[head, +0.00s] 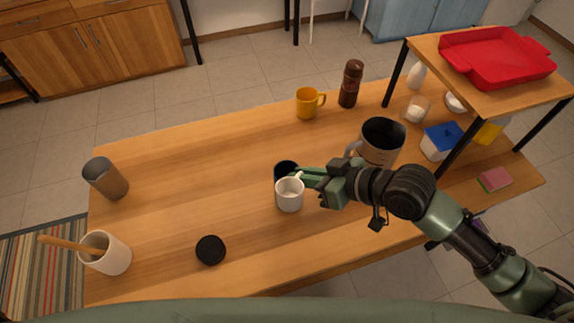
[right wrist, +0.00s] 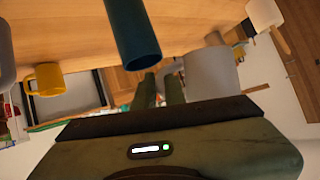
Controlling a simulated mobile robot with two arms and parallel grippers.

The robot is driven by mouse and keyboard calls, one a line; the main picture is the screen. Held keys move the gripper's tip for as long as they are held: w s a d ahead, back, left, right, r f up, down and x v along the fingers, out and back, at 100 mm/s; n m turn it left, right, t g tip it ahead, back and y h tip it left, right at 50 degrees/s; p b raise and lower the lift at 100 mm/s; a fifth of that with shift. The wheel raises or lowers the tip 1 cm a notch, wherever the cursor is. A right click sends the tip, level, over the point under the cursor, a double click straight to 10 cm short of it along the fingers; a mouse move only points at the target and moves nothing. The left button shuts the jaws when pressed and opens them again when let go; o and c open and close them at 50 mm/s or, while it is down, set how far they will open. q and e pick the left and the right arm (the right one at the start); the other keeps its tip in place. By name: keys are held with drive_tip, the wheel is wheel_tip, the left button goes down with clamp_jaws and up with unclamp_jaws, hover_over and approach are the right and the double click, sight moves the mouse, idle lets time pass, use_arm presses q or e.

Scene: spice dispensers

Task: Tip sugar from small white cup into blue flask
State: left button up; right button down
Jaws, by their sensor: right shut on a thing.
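The small white cup (head: 289,196) is in my right gripper (head: 308,180), whose fingers are shut at its handle side. The cup looks roughly upright, with its opening upward; its contents are hard to make out. The blue flask (head: 285,167) stands just behind the cup in the head view, looking almost black, its lower part hidden by the cup. In the right wrist view the flask (right wrist: 133,35) is a dark blue cylinder left of my fingertips (right wrist: 166,88), and the pale cup (right wrist: 211,73) is right of them. My left gripper is not in view.
A black round lid (head: 210,250) lies at the front. A large grey mug (head: 380,142) stands right of my gripper. A yellow mug (head: 307,103) and brown bottle (head: 351,84) stand behind. A tumbler (head: 106,178) and white pot (head: 105,253) are left. The left-middle table is clear.

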drive_tip(key=w+m+g+p, duration=0.1)
drive_tip(key=w+r+m+g+p, duration=0.1)
drive_tip(key=w+g+p, duration=0.1)
drive_tip(key=shift+w+a+r+h, duration=0.1)
drive_tip(key=shift+r+h, duration=0.1)
drive_tip(key=shift+h, duration=0.1)
drive_tip(key=g, duration=0.1)
drive_tip(key=m+g, duration=0.1)
drive_tip(key=g, duration=0.1)
drive_tip(key=shift+s+f, duration=0.1)
drive_tip(key=shift+s, duration=0.2)
idle(0.5)
drive_tip(key=shift+w, duration=0.15)
drive_tip(key=shift+f+m+g+b, duration=0.35)
drive_tip(key=shift+f+m+g, duration=0.05)
drive_tip(key=shift+f+g, duration=0.1)
